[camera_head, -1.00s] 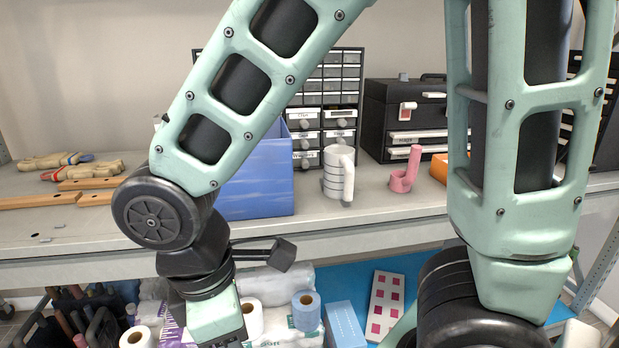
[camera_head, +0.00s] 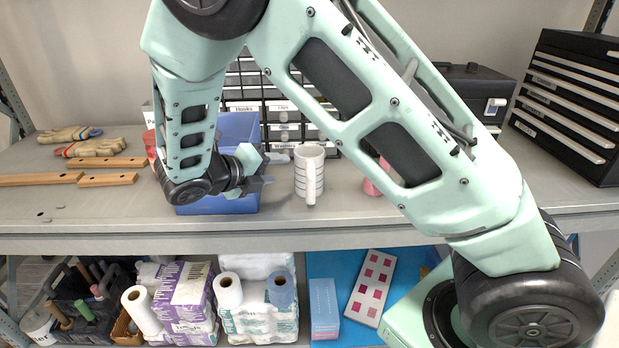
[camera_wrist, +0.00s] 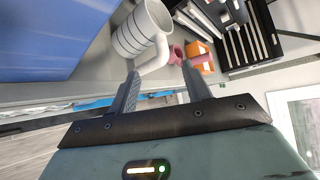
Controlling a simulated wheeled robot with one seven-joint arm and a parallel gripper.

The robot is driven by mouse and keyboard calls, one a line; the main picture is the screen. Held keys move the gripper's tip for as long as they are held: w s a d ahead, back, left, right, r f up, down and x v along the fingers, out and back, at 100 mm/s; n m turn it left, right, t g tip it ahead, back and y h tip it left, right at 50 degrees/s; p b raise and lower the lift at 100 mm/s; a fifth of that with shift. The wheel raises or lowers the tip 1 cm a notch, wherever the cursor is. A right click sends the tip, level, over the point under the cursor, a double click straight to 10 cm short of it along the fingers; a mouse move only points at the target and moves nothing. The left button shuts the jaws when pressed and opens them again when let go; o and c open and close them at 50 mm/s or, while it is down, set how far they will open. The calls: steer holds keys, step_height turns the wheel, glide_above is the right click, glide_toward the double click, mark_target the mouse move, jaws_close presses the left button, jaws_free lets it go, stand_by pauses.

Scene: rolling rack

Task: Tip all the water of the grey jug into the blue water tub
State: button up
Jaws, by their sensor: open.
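The light grey jug (camera_head: 308,170) with dark bands stands upright on the upper shelf, its handle toward the front. In the wrist view the jug (camera_wrist: 135,35) shows its handle just ahead of my open fingertips. My gripper (camera_head: 270,169) is left of the jug, pointing right at it, and apart from it as far as I can see. The gripper (camera_wrist: 160,72) is empty in the wrist view. The blue tub (camera_head: 243,128) stands left of the jug, partly hidden by my arm. It also fills the upper left of the wrist view (camera_wrist: 50,35). Water inside either is not visible.
A pink object (camera_head: 371,184) stands right of the jug, partly behind my arm. Drawer cabinets (camera_head: 572,105) stand at the back and right. Gloves (camera_head: 92,147) and wooden bars (camera_head: 108,178) lie at left. Paper rolls (camera_head: 228,290) are below.

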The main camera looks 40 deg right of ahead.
steer(key=p, duration=0.2)
glide_toward(306, 166)
steer(key=s+x, duration=0.1)
steer(key=x, duration=0.3)
steer(key=p+x, duration=0.1)
steer(key=x, duration=0.2)
steer(key=p+x, duration=0.1)
steer(key=shift+w+d+f+p, duration=0.1)
steer(key=shift+w+d+p, duration=0.2)
steer(key=shift+w, duration=0.1)
steer(key=shift+d+f, duration=0.2)
steer(key=shift+d, duration=0.05)
steer(key=shift+c, duration=0.3)
jaws_close()
